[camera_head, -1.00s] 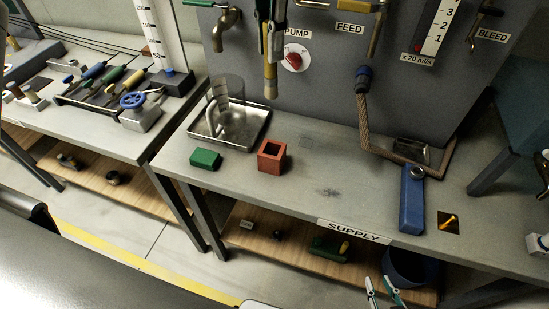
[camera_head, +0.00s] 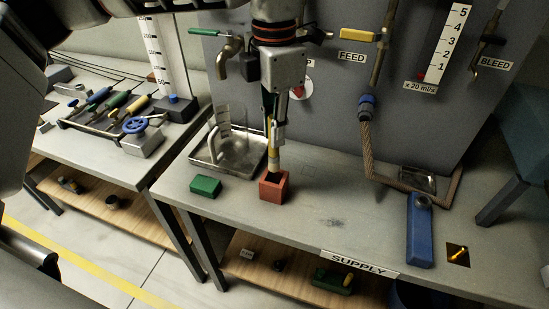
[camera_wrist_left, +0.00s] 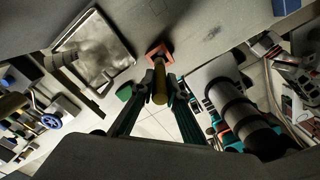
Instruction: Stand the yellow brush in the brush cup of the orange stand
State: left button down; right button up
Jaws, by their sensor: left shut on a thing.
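The orange stand (camera_head: 273,191) is a small square block with an open top, upright on the grey bench. My left gripper (camera_head: 273,138) is above it, pointing down and shut on the yellow brush (camera_head: 273,157). The brush is close to upright, its lower end at the stand's opening; I cannot tell how deep it reaches. In the left wrist view the brush (camera_wrist_left: 160,84) lies between the fingers, its far end overlapping the stand's square rim (camera_wrist_left: 150,52). What looks like my right gripper (camera_wrist_left: 221,132) shows there beside its grey arm, its jaws unclear.
A green block (camera_head: 206,186) sits left of the stand. Behind it is a metal tray (camera_head: 243,164) with a clear vessel. A blue block (camera_head: 420,233) and a bent brown pipe (camera_head: 367,140) are at the right. The bench between is clear.

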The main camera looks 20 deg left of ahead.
aim_at(274, 158)
pick_arm(q)
notch_tip(274, 158, down, 5)
jog(key=shift+r, duration=0.2)
notch_tip(274, 158, down, 3)
jog(key=shift+r, duration=0.1)
jog(key=shift+f, duration=0.2)
jog(key=c, duration=2)
grip_release()
